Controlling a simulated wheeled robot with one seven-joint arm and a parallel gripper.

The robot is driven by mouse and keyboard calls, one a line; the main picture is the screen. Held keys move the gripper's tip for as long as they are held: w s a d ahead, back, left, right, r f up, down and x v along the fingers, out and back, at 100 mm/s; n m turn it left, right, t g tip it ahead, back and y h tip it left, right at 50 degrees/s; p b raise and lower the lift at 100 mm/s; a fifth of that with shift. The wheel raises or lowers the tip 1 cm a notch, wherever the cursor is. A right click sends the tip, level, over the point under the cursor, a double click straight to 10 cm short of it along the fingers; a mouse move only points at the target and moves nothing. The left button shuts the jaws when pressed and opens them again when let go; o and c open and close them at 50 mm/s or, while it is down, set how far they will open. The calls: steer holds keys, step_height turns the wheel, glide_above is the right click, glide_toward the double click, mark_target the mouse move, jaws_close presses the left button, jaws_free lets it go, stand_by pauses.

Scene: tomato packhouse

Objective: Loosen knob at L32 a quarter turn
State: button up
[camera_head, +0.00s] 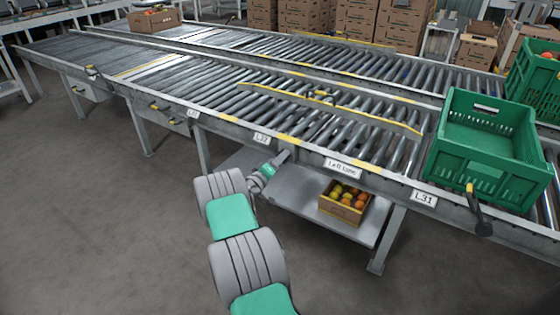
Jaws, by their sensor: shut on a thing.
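The label L32 (262,138) is on the near side rail of the roller conveyor. My gripper (284,156) reaches up to this rail from below, just right of the label. Its jaws are small here and partly hidden by the wrist. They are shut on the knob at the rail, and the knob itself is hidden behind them. Its turn angle cannot be seen.
A green crate (500,187) stands on the rollers at right, above the label L31 (424,198) and a black lever (477,212). A yellow-edged guide rail (370,112) crosses the rollers. A fruit box (330,211) sits on the lower shelf (290,196).

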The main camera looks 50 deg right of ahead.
steer(key=n, duration=0.5)
steer(key=shift+s+r+n+p, duration=0.1)
steer(key=shift+s+n+p, duration=0.05)
steer(key=shift+n+p, duration=0.2)
stand_by(0.4)
steer(key=o, duration=1.3)
steer(key=shift+o, duration=0.2)
steer(key=a+p, duration=0.2)
steer(key=a, duration=0.5)
steer(key=shift+s+a, duration=0.35)
